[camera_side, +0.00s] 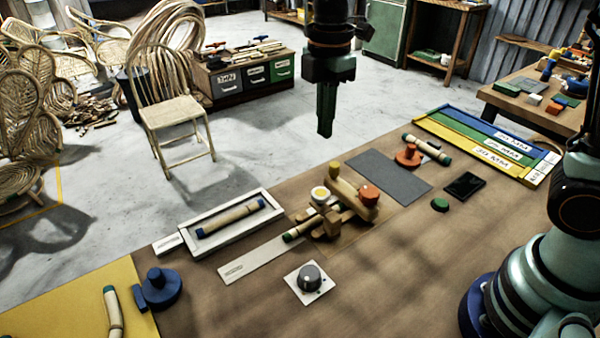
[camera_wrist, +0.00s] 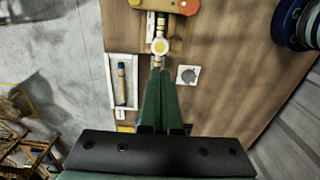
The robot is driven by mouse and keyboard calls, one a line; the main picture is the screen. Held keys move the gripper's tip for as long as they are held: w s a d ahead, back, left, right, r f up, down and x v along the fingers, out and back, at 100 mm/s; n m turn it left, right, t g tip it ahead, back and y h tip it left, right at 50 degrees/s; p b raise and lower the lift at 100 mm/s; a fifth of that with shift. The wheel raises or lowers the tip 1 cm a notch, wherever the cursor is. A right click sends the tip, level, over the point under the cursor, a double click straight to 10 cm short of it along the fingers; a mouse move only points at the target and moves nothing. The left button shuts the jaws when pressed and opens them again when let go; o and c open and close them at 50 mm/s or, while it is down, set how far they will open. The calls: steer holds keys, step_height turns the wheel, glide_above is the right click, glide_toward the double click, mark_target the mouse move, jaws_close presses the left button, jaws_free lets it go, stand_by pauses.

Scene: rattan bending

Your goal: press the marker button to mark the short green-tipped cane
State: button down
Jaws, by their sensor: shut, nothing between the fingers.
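A cane with a dark green tip (camera_side: 292,236) lies in a wooden jig on the bench, partly hidden by the jig's blocks. A round yellow button with a white rim (camera_side: 320,194) sits over this cane; it also shows in the wrist view (camera_wrist: 160,46). I cannot tell for certain that it is the marker button. My gripper (camera_side: 325,133) is shut and empty, pointing down high above the bench. In the wrist view its fingertips (camera_wrist: 163,72) appear just below the yellow button in the picture, without touching it.
The jig has a wooden lever with an orange knob (camera_side: 369,194). A grey dial (camera_side: 310,277) stands in front. A white tray (camera_side: 186,234) holds a blue-tipped cane (camera_side: 232,216). An orange stand (camera_side: 407,157) and a coloured sorting rack (camera_side: 480,142) lie farther right.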

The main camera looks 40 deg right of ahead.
mark_target(322, 193)
step_height(322, 193, down, 13)
steer(key=shift+f, duration=0.2)
stand_by(0.5)
steer(key=shift+f, duration=1.2)
steer(key=shift+s, duration=0.1)
step_height(322, 193, up, 15)
steer(key=shift+d, duration=0.1)
